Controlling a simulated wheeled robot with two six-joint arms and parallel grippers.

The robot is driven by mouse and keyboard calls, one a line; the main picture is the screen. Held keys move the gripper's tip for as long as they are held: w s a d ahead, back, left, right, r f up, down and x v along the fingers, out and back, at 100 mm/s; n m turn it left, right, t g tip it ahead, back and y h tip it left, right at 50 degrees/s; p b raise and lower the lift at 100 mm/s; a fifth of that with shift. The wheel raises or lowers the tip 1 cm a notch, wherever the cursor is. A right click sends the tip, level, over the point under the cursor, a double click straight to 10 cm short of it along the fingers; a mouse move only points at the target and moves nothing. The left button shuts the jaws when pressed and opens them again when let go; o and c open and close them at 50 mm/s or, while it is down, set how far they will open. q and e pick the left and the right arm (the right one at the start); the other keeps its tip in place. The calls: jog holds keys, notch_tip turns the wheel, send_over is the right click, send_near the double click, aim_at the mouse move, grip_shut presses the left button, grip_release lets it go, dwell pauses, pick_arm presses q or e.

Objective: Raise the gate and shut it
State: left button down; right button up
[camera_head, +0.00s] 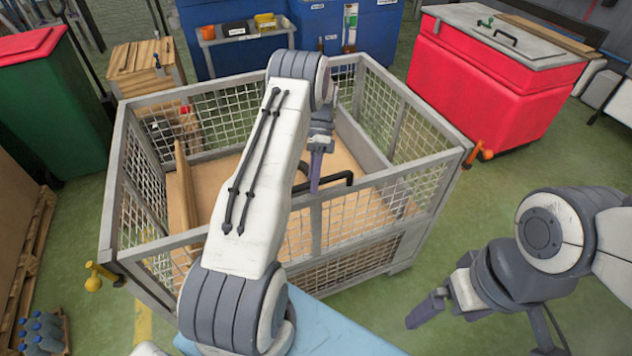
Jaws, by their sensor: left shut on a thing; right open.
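A grey wire-mesh cage (140,110) stands in the middle. Its front mesh gate (345,222) looks upright, with its top rail about level with the cage sides. A black handle (340,183) sits on the gate's top rail. My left gripper (316,182) is shut on this handle; my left arm reaches over the gate and hides part of it. A yellow latch (94,279) is at the front left corner and an orange latch (484,152) at the right corner. My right gripper (424,310) is open and empty, right of the cage front and apart from it.
A wooden board (185,190) stands inside the cage at the left. A red bin (490,85) is behind right, a green bin (55,110) with a red lid at the left. Bottles (42,328) stand at the lower left. Green floor is clear right of the cage.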

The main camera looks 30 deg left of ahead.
pick_arm(q)
jog(key=shift+w+a+f, duration=0.1)
jog(key=shift+a+f, duration=0.05)
jog(key=shift+f, duration=0.15)
jog(key=c, duration=0.7)
grip_release()
jog(key=shift+f, duration=0.1)
jog(key=shift+c, duration=0.2)
pick_arm(e)
jog(key=shift+a, duration=0.1)
pick_arm(q)
jog(key=shift+r, duration=0.2)
